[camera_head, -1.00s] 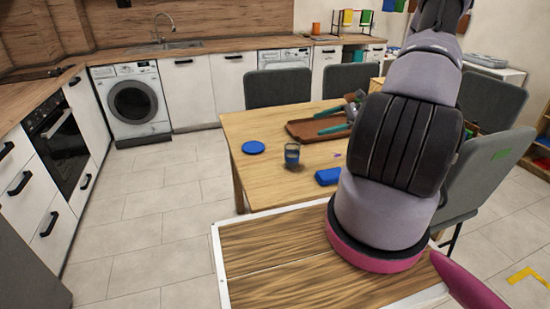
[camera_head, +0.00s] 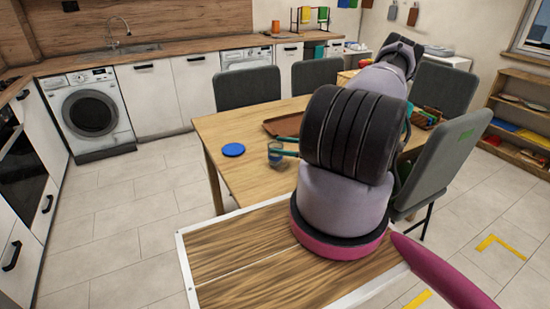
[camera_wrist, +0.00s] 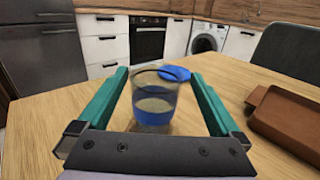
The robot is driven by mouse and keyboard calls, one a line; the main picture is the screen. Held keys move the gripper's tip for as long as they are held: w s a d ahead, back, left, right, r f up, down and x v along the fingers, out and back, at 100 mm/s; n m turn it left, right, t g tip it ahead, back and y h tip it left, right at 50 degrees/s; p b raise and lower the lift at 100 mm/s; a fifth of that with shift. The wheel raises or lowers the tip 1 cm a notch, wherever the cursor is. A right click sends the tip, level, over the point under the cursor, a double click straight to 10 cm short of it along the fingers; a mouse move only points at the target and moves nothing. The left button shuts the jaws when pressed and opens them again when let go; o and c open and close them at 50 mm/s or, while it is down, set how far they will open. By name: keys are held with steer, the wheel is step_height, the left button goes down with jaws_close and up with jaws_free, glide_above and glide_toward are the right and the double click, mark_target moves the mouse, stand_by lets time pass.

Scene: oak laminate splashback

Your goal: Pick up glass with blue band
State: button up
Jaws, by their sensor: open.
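The glass with the blue band (camera_wrist: 154,98) stands upright on the wooden table (camera_wrist: 60,105). In the wrist view it sits between the two green fingers of my gripper (camera_wrist: 160,88), with a gap on each side. My gripper is open. In the head view the glass (camera_head: 275,154) is near the table's left front part, with my gripper's green finger (camera_head: 291,146) beside it. Much of my gripper is hidden behind my arm there.
A blue round plate (camera_head: 233,150) lies left of the glass, just behind it in the wrist view. A brown tray (camera_head: 284,124) lies farther back. Grey chairs (camera_head: 247,88) stand around the table.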

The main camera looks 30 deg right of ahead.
mark_target(269, 145)
steer(key=x, duration=0.5)
steer(key=shift+s+a+f, duration=0.1)
steer(key=shift+a+f, duration=0.05)
steer(key=shift+f, duration=0.15)
steer(key=c, duration=1.4)
steer(key=shift+r, duration=0.15)
